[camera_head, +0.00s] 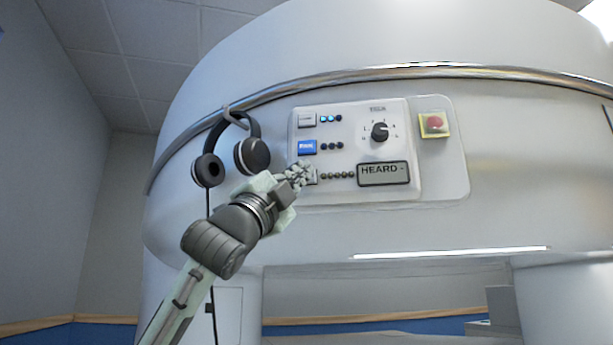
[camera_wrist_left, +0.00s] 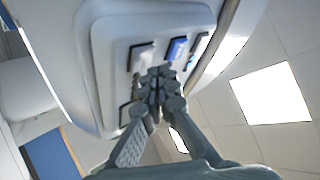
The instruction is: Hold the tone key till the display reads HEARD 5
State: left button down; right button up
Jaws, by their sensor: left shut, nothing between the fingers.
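The display (camera_head: 383,173) on the white control panel reads "HEARD -". A column of three keys is at the panel's left: a pale top key (camera_head: 306,120), a blue middle key (camera_head: 307,147) and a bottom key (camera_head: 314,176) mostly hidden by my gripper. Their labels are too small to read, so I cannot tell which is the tone key. My left gripper (camera_head: 301,172) is shut and empty, its tips at the bottom key; contact is unclear. In the left wrist view the shut fingertips (camera_wrist_left: 161,77) overlap the panel beside a grey key (camera_wrist_left: 141,57) and the blue key (camera_wrist_left: 177,48).
Headphones (camera_head: 238,150) hang on a hook left of the panel, close to my left arm. A rotary knob (camera_head: 380,131) and a red button on a yellow base (camera_head: 434,124) are to the right. Two top-row lamps (camera_head: 327,118) glow blue; the bottom row of lamps (camera_head: 337,175) is dark.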

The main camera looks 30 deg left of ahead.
pick_arm(q)
jog(key=shift+w, duration=0.1)
dwell(0.6)
jog(key=shift+w+a, duration=0.2)
jog(key=shift+w, duration=0.1)
jog(key=shift+w+a+p, duration=0.2)
jog(key=shift+w+p, duration=0.25)
jog(key=shift+w, duration=0.1)
dwell(2.5)
jog(key=shift+s, duration=0.1)
dwell(0.9)
jog(key=shift+s+d, duration=0.35)
jog(key=shift+s, duration=0.45)
jog(key=shift+s+d, duration=0.35)
jog(key=shift+s, duration=0.4)
jog(key=shift+s+d, duration=0.35)
jog(key=shift+s, duration=0.45)
jog(key=shift+s+d, duration=0.35)
jog(key=shift+s, duration=0.4)
